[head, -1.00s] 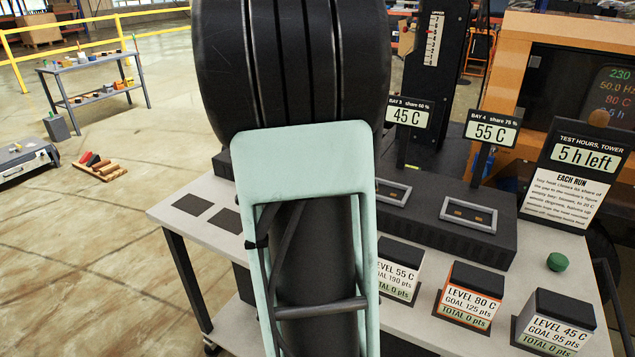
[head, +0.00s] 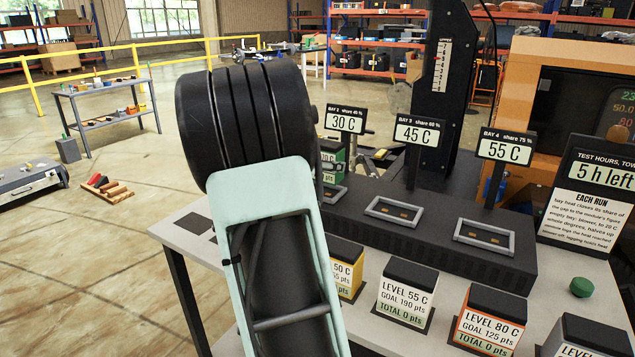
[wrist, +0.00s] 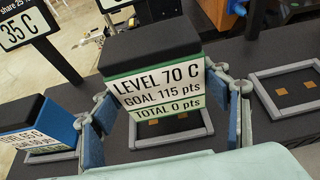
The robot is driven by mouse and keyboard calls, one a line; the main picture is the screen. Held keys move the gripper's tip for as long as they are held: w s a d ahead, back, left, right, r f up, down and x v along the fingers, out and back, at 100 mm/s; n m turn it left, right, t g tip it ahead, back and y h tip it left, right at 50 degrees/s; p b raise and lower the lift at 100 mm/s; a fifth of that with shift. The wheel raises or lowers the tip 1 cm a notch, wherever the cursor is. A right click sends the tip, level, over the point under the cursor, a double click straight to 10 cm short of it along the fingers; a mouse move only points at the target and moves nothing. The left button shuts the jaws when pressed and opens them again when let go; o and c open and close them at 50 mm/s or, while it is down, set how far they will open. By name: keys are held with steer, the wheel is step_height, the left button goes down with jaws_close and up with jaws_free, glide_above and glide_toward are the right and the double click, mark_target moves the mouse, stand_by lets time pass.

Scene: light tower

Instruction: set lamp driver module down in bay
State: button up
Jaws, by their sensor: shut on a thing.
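The lamp driver module (wrist: 155,85), black-topped with a green edge and a white label reading LEVEL 70 C, is between the blue pads of my gripper (wrist: 168,112) in the wrist view. My gripper is shut on its sides. The module is upright, above an empty framed bay (wrist: 168,138) whose floor and tan contacts show below it. In the head view the green module (head: 333,155) is partly hidden by my arm, in front of the 30 C sign (head: 345,121). It appears apart from the bay frame (head: 334,193) below.
A blue LEVEL 65 C module (wrist: 38,125) stands left of my gripper. An empty bay (wrist: 288,85) lies to the right. Upright signs (head: 417,134) rise behind the bays. Several modules, including LEVEL 55 C (head: 404,295), stand along the table front beside a green button (head: 582,287).

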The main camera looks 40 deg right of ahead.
mark_target(318, 177)
steer(key=shift+w+a+f, duration=0.1)
steer(key=shift+w+f, duration=0.2)
steer(key=f+b, duration=0.1)
steer(key=f, duration=0.2)
steer(key=shift+w+a+f+b, duration=0.1)
steer(key=shift+w+f+b, duration=0.1)
steer(key=shift+f+b, duration=0.15)
steer(key=shift+r, duration=0.1)
steer(key=o, duration=1.9)
steer(key=shift+c, duration=0.2)
